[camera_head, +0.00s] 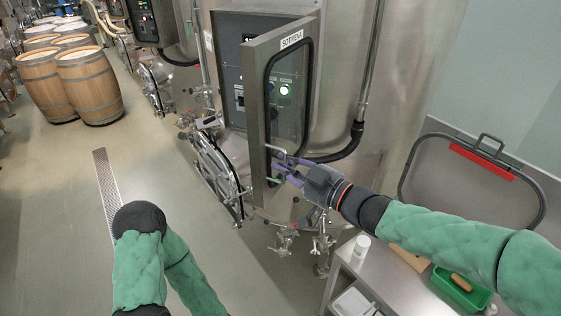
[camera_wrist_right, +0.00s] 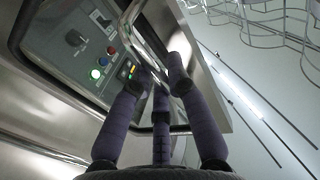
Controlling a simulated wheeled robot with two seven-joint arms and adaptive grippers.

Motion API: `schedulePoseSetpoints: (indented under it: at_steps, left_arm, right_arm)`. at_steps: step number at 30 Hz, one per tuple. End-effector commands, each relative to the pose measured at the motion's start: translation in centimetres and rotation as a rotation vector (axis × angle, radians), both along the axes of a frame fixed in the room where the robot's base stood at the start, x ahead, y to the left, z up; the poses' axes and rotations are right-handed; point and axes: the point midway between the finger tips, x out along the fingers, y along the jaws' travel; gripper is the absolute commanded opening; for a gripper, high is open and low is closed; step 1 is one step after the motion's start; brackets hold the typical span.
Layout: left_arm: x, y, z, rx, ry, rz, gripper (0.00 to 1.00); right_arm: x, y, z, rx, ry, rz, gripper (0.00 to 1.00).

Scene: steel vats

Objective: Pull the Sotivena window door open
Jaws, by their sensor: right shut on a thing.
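The Sotivena window door (camera_head: 256,115), a metal-framed pane with a SOTIVENA label at its top, stands partly open at an angle from the control panel (camera_head: 228,62) on the steel vat. A metal bar handle (camera_head: 272,149) sits low on its front face. My right gripper (camera_head: 280,167) is shut on this handle.
A steel table (camera_head: 345,275) with a white jar (camera_head: 362,244) and a green tray (camera_head: 461,291) stands below my right arm. A round hatch (camera_head: 217,170) is left of the door. Wooden barrels (camera_head: 88,85) stand at the far left. The floor at left is largely clear.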

Motion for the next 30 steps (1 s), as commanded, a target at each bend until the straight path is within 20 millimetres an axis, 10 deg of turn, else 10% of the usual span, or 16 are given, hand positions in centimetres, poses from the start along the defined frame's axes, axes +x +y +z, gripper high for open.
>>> schedulePoseSetpoints:
  at_steps: [11,12,14,30]
  left_arm:
    - [0.0,0.0,0.0,0.0,0.0,0.0,0.4]
    - [0.0,0.0,0.0,0.0,0.0,0.0,0.4]
    - [0.0,0.0,0.0,0.0,0.0,0.0,0.4]
    - [0.0,0.0,0.0,0.0,0.0,0.0,0.4]
  right_arm:
    - [-0.1,0.0,-0.1,-0.001,0.002,0.003,0.0]
    - [-0.1,0.0,-0.1,-0.001,0.002,0.003,0.28]
    - [-0.1,0.0,-0.1,0.0,0.001,0.003,0.41]
    - [-1.2,-1.8,0.0,0.0,0.0,-0.003,0.41]
